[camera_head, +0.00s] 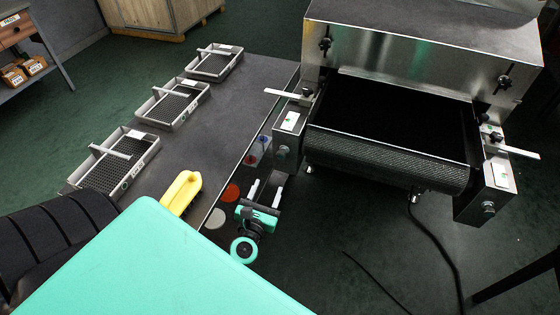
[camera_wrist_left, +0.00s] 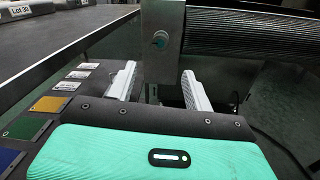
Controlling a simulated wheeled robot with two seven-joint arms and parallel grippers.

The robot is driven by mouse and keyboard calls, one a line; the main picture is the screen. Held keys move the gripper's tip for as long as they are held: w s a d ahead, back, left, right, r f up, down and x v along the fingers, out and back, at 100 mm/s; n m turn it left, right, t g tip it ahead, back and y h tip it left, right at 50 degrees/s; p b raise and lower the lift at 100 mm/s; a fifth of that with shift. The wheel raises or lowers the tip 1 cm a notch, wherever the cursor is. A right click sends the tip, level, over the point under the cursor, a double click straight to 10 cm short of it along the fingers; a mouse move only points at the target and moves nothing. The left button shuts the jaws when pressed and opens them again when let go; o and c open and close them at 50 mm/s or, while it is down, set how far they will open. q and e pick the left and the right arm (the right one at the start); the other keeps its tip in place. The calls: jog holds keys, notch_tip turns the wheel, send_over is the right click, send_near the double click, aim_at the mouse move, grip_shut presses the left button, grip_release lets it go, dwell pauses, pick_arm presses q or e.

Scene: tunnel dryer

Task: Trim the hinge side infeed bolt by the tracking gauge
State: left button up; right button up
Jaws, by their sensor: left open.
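The dryer's infeed belt (camera_head: 390,150) is black and ribbed at its front roller. A metal block at its left carries a bolt (camera_head: 282,151), which also shows in the left wrist view (camera_wrist_left: 160,39). A matching right block carries another bolt (camera_head: 488,207). I cannot tell which is the hinge side. Pale gauge-like strips stick out at the left (camera_head: 288,94) and right (camera_head: 511,151). My left gripper (camera_head: 267,190) is open and empty, just below and in front of the left block. In the left wrist view its fingers (camera_wrist_left: 158,78) point toward that bolt, apart from it. My right gripper is not in view.
A dark table (camera_head: 225,110) with several grey trays (camera_head: 115,160) stands at the left, its edge close beside my left gripper. A yellow object (camera_head: 181,192) lies near its front. Cables (camera_head: 440,240) hang below the dryer. Floor in front of the belt is open.

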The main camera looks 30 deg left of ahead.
aim_at(281, 157)
pick_arm(q)
jog(key=p+x, duration=0.2)
jog(key=x, duration=1.1)
jog(key=shift+w, duration=0.15)
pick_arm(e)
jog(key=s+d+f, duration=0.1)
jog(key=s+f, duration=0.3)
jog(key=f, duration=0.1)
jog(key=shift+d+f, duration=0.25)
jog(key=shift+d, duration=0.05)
pick_arm(q)
jog(key=shift+c, duration=0.4)
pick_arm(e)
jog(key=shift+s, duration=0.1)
pick_arm(q)
jog(key=c, duration=0.9)
jog(key=shift+m, duration=0.4)
